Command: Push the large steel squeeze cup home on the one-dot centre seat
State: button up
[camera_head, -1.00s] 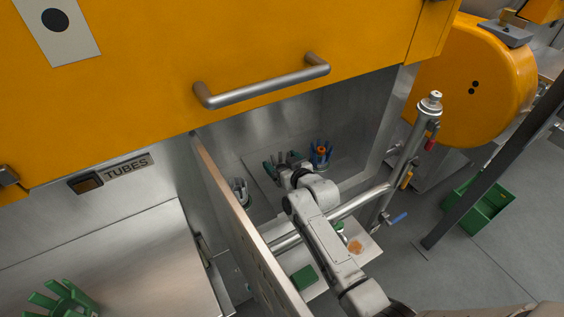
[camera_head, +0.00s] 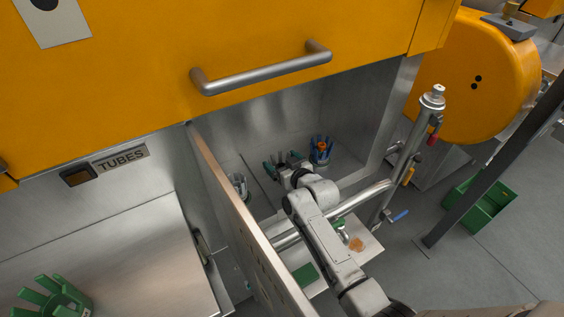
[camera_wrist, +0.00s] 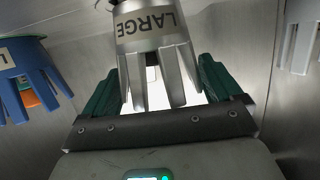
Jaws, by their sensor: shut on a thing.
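The large steel squeeze cup (camera_wrist: 148,32), marked LARGE, fills the upper middle of the wrist view, its prongs pointing toward the bottom of the picture. My gripper (camera_wrist: 155,90) has its green fingers on both sides of the cup and is shut on it. In the head view my gripper (camera_head: 287,163) is inside the steel bay, with the cup's grey prongs just visible between the fingers. The one-dot centre seat is hidden, so I cannot tell how closely the cup sits on it.
A blue pronged cup (camera_head: 321,150) with orange inside stands right of my gripper. A grey pronged cup (camera_head: 240,186) is to the left, partly behind the open door panel (camera_head: 240,215). A yellow hood with a bar handle (camera_head: 262,78) overhangs the bay.

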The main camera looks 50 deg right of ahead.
jog(key=o, duration=1.2)
jog(key=shift+r, duration=0.1)
jog(key=shift+c, duration=0.2)
jog(key=shift+o, duration=0.3)
jog(key=shift+f, duration=0.2)
jog(key=v, duration=1.1)
jog(key=shift+w+r, duration=0.1)
jog(key=shift+w, duration=0.05)
jog(key=s+a+f+n+g+y, duration=0.1)
jog(key=s+a+f+g+y, duration=0.15)
jog(key=s+a+g, duration=0.45)
jog(key=s+a+f+n+g+y, duration=0.2)
jog(key=s+a+f, duration=0.1)
jog(key=s+a, duration=0.4)
jog(key=s+g, duration=0.4)
jog(key=s, duration=0.6)
jog(key=shift+s+a+r+h, duration=0.25)
jog(key=shift+s+r+h, duration=0.1)
jog(key=shift+s+r, duration=0.1)
